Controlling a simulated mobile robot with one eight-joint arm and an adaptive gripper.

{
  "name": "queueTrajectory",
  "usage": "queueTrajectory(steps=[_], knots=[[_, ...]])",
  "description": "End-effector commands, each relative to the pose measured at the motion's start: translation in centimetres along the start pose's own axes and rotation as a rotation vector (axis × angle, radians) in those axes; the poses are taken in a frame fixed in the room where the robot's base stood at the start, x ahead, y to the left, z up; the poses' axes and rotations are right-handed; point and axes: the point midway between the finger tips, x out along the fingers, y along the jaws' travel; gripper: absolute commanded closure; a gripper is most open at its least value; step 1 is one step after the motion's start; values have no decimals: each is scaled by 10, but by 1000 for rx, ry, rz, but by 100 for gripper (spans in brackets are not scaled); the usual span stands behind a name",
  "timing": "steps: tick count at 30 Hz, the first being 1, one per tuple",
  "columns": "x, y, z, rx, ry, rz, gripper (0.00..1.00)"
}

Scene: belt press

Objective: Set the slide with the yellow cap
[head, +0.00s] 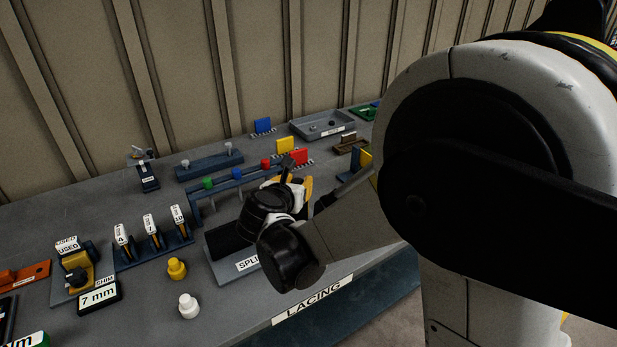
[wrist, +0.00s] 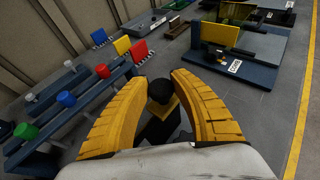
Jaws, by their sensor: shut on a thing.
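My gripper (wrist: 160,105) has its yellow fingers around a small thing with a round black top (wrist: 160,90) and a yellow part below it. I cannot tell whether this is a slide. In the head view my gripper (head: 298,188) is over the bench, right of a blue rail (head: 224,186). That rail carries a green cap (head: 208,183), a blue cap (head: 236,173) and a red cap (head: 265,165). They also show in the wrist view, left of my fingers: green (wrist: 25,131), blue (wrist: 66,99), red (wrist: 103,71). No yellow cap shows on the visible rail.
A yellow knob (head: 177,268) and a white knob (head: 188,305) stand near the bench's front edge. A numbered tag rack (head: 152,248) stands left of the rail. Yellow (head: 285,145) and red (head: 299,157) plates stand behind my gripper. A grey tray (head: 322,125) lies farther back.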

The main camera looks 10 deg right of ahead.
Motion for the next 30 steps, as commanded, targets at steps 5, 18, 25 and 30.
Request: queueTrajectory(steps=[5,18,25,30], knots=[[-2,3,-2,3,4,5,100],[-2,2,-2,2,3,5,51],[-26,2,-2,1,3,8,51],[-65,3,-2,0,3,10,51]])
